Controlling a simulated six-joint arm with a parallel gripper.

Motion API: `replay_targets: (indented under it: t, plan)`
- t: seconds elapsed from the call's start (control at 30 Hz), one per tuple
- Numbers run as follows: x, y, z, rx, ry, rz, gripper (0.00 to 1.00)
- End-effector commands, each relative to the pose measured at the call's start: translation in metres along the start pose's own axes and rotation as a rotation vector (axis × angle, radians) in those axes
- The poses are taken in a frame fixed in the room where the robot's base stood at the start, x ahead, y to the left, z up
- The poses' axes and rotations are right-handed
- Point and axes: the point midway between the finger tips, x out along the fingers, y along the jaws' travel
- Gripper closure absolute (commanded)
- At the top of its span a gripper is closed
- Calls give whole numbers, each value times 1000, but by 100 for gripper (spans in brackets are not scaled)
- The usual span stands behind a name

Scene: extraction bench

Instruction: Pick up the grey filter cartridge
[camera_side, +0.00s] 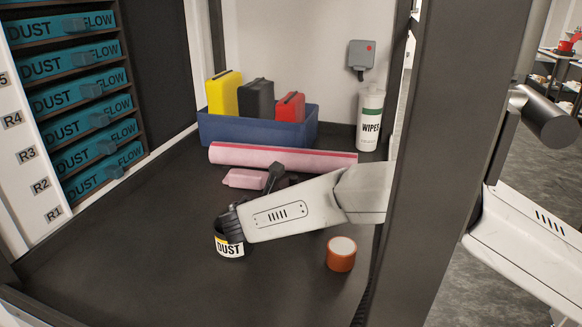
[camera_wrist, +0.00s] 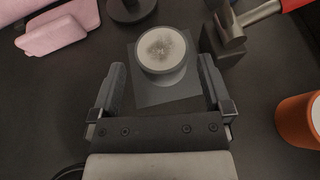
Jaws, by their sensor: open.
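The grey filter cartridge (camera_wrist: 163,52) shows from above in the wrist view as a short round body with a pale, speckled top. It appears to be on a dark grey square (camera_wrist: 168,96). In the side view a dark cylinder with a white and yellow "DUST" label (camera_side: 230,248) stands on the bench under my gripper (camera_side: 227,222), its top hidden by the fingers. In the wrist view my gripper (camera_wrist: 162,82) is open, one finger to each side and the cartridge between and slightly beyond the tips. I see no contact.
An orange cartridge (camera_side: 341,254) stands to the right. Behind lie a pink roll (camera_side: 285,157) and a folded pink piece (camera_side: 245,179). A blue bin (camera_side: 225,130) holds yellow, black and red cases. A wipes bottle (camera_side: 369,120) stands at the back. The bench's left is clear.

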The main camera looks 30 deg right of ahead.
Motion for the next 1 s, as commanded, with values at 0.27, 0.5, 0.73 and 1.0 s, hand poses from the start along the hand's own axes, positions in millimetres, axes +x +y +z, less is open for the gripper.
replay_targets:
  t: [0.27,0.5,0.73,1.0]
  plan:
    - [32,-1,0,1,-1,-2,0]
    - [40,-1,0,1,-1,-1,0]
    - [39,-1,0,1,-1,-1,0]
    - [39,-1,0,1,-1,-1,32]
